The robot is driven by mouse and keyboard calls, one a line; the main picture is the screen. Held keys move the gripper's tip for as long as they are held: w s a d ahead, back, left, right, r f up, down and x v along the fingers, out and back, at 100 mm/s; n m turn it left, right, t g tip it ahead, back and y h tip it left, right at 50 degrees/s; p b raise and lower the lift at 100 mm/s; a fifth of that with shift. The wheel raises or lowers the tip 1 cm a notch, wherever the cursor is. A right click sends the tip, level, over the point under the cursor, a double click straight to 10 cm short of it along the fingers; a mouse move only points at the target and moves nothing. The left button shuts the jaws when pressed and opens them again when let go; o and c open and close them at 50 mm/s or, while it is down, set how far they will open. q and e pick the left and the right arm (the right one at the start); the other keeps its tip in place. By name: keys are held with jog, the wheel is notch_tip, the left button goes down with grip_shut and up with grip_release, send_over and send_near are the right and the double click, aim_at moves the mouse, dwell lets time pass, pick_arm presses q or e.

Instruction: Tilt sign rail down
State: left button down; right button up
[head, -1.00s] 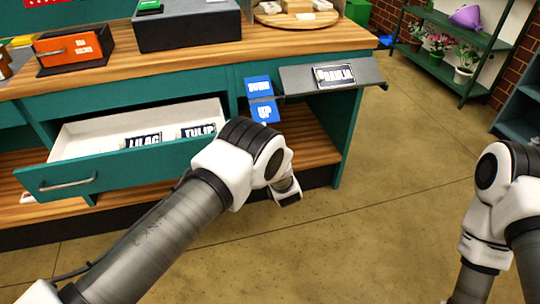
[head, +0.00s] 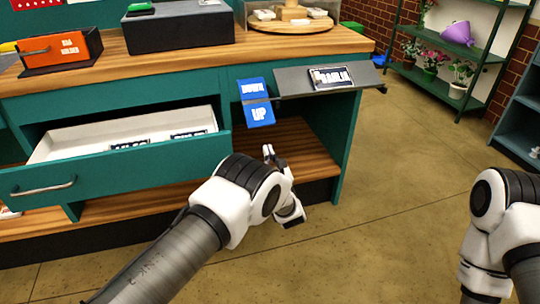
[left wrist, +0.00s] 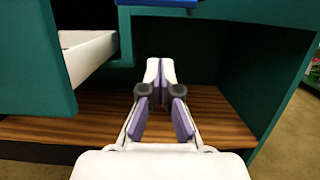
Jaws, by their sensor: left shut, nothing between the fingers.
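The grey sign rail (head: 330,78) juts from the counter's front at the right end, close to level, with a DAHLIA sign (head: 333,77) on it. At its left is a blue paddle (head: 256,101), whose lower half reads UP; its underside edge shows at the top of the left wrist view (left wrist: 158,3). My left gripper (head: 268,153) is below the paddle, in front of the open lower shelf, apart from rail and paddle. Its fingers (left wrist: 160,70) are closed at the tips with nothing between them. My right arm is at the right edge; its gripper is out of view.
An open drawer (head: 115,165) with two signs in it stands out left of my left gripper. The wooden lower shelf (head: 290,140) is bare there. An orange box (head: 62,48) and dark box (head: 180,27) stand on the counter. Floor to the right is clear.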

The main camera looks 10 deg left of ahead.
pick_arm(q)
jog(key=b+x, duration=0.2)
jog(key=x, duration=0.5)
jog(key=s+r, duration=0.1)
jog(key=s+d+r+p, duration=0.1)
jog(key=r, duration=0.1)
jog(key=shift+s+d, duration=0.1)
jog(key=shift+r, duration=0.1)
